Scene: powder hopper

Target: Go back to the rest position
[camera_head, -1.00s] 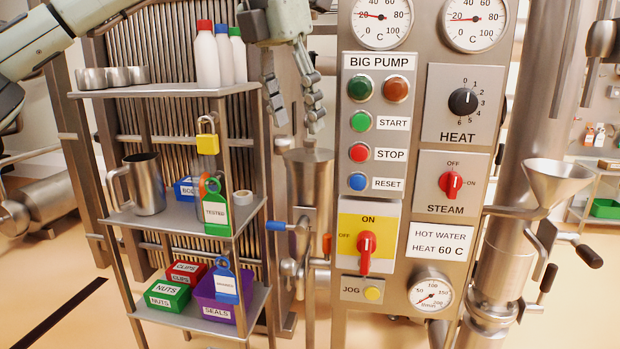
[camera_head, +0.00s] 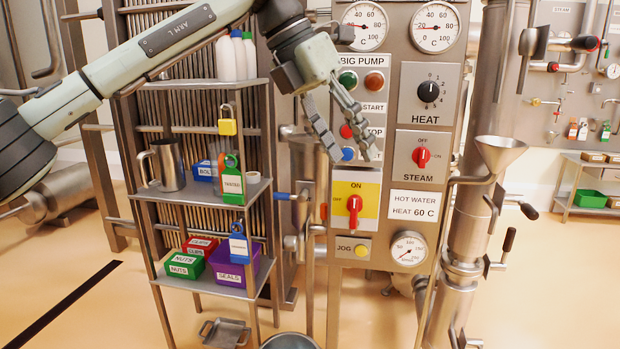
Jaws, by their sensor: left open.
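My left gripper (camera_head: 355,160) is open and empty. Its two grey fingers point down and to the right, in front of the big pump panel (camera_head: 318,250). They cover part of the start, stop and reset buttons, just above the yellow on/off switch plate (camera_head: 355,200). I cannot tell whether a fingertip touches the panel. My left arm (camera_head: 120,65) comes in from the left and crosses in front of the shelf's upper part. My right gripper is not in view.
The shelf rack (camera_head: 205,193) on the left holds bottles, a steel mug (camera_head: 167,165), a yellow padlock (camera_head: 227,126) and labelled bins. A steel funnel (camera_head: 499,152) stands right of the panel. A pan (camera_head: 224,332) and a round vessel (camera_head: 289,341) are low in front. Open floor lies right.

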